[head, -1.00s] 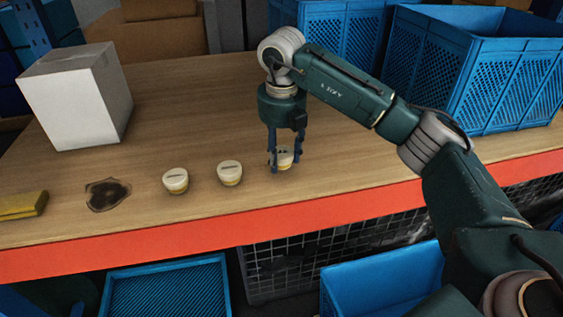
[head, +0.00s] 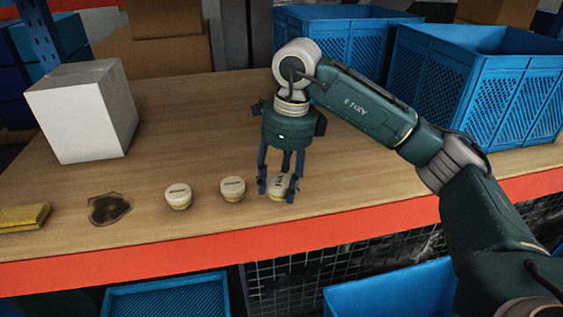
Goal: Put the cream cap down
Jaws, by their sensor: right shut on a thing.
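Three cream caps with a dark slot on top and a yellowish lower rim show in a row near the front edge of the wooden bench (head: 190,120). The left cap (head: 178,195) and the middle cap (head: 232,187) stand upright on the bench. My right gripper (head: 279,188) is shut on the rightmost cream cap (head: 281,183), with its fingers pointing down around it. That cap is at or very near the bench top; I cannot tell whether it touches. The fingers hide part of it. My left gripper is not in view.
A white box (head: 80,110) stands at the back left. A yellow sponge (head: 24,217) and a dark stain (head: 109,208) lie left of the caps. Blue crates (head: 478,90) stand at the back right. The bench has a red front edge (head: 200,248).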

